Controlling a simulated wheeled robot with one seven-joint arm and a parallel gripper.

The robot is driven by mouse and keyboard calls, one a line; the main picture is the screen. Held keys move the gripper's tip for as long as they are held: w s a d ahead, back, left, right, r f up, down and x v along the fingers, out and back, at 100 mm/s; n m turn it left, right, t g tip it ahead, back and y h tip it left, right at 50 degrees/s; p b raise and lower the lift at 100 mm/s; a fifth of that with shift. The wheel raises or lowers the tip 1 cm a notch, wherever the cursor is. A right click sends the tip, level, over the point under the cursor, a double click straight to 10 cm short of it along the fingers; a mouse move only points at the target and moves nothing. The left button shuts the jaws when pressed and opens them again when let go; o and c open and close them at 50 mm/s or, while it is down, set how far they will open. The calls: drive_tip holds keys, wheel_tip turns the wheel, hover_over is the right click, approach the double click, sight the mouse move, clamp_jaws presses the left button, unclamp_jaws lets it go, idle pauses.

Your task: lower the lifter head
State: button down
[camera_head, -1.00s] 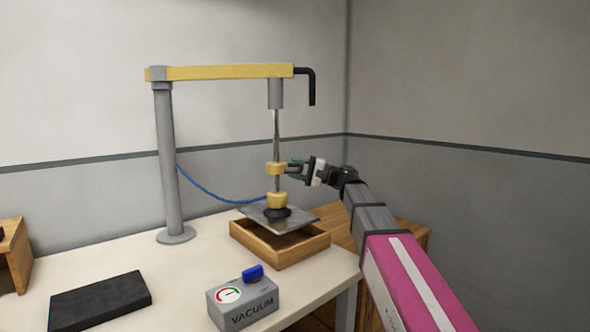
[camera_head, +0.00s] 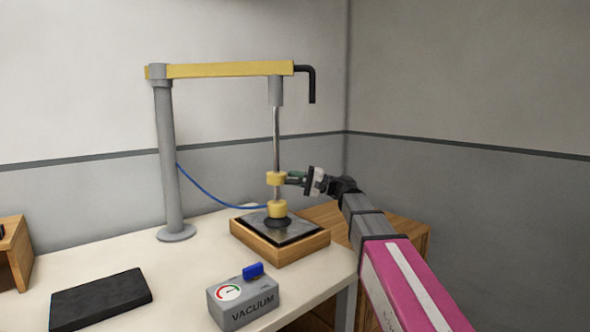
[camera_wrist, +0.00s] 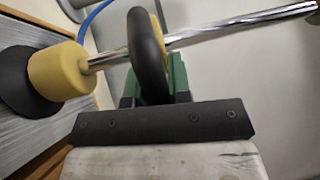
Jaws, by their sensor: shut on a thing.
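The lifter head is a yellow collar (camera_head: 277,208) over a black suction cup (camera_head: 277,222) at the lower end of a steel rod (camera_head: 276,140). A grey metal plate (camera_head: 300,229) lies under the cup, level at the top of a wooden tray (camera_head: 263,256). A second yellow collar with a handle (camera_head: 276,179) sits higher on the rod. My gripper (camera_head: 293,179) is shut on the handle from the right. In the wrist view the green fingers (camera_wrist: 155,85) close around the black handle ring (camera_wrist: 147,45), with the yellow head (camera_wrist: 58,72) at left.
The yellow boom (camera_head: 220,71) stands on a grey post (camera_head: 168,160) at the back. A vacuum box (camera_head: 243,303) with a blue switch (camera_head: 253,271) stands at the front. A black slab (camera_head: 100,300) lies at left; the table between is clear.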

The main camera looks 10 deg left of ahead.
sight(279, 188)
wheel_tip(279, 188, down, 5)
drive_tip(key=shift+r, duration=0.1)
idle(0.3)
drive_tip(key=c, duration=1.1)
unclamp_jaws()
drive_tip(key=shift+o, duration=0.2)
drive_tip(key=shift+d, duration=0.1)
drive_tip(key=d+f, duration=0.2)
drive_tip(key=d, duration=0.8)
drive_tip(key=shift+w+d, duration=0.2)
drive_tip(key=shift+d, duration=0.05)
